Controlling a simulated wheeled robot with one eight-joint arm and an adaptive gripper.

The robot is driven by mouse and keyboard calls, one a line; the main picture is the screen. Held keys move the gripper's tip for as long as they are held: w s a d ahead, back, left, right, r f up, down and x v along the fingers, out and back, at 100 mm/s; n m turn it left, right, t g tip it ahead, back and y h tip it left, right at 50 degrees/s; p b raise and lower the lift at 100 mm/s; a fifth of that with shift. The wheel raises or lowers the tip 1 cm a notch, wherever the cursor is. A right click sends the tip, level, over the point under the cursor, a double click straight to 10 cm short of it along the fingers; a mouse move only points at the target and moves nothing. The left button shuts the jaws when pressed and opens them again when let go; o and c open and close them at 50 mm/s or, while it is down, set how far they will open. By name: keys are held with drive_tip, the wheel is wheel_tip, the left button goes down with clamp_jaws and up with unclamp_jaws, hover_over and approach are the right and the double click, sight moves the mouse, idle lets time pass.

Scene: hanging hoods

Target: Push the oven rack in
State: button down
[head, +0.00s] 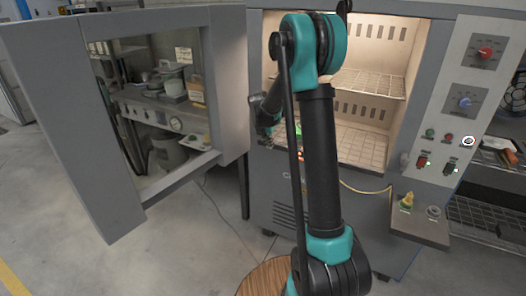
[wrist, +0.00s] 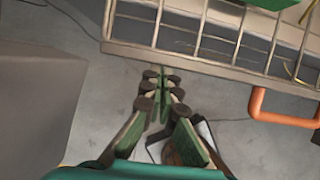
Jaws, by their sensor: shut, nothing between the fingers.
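The oven (head: 285,200) stands open, with its windowed door (head: 165,110) swung out to the left. Inside are an upper wire rack (head: 378,82) and a lower wire rack (head: 362,146). My arm crosses in front and hides part of both. In the wrist view a rack's front edge and wires (wrist: 215,55) run across the top; I cannot tell which rack it is. My gripper (wrist: 162,80) is shut and empty, its tips pointing at this edge and just short of it in the picture; contact is unclear. In the head view my gripper is mostly hidden behind my arm.
A control panel with red and blue knobs (head: 485,53) is right of the opening. A small ledge (head: 420,228) juts out below it. An orange bar (wrist: 285,118) shows right in the wrist view. A round wooden top (head: 265,278) stands low in front. Floor at the left is clear.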

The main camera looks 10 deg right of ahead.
sight(278, 136)
drive_tip(key=w+d, duration=0.1)
drive_tip(key=w, duration=0.1)
drive_tip(key=w+d, duration=0.2)
drive_tip(key=w, duration=0.1)
drive_tip(key=w+d, duration=0.2)
drive_tip(key=shift+w+d, duration=0.25)
drive_tip(key=shift+w, duration=0.05)
drive_tip(key=shift+w+d, duration=0.1)
drive_tip(key=shift+r, duration=0.1)
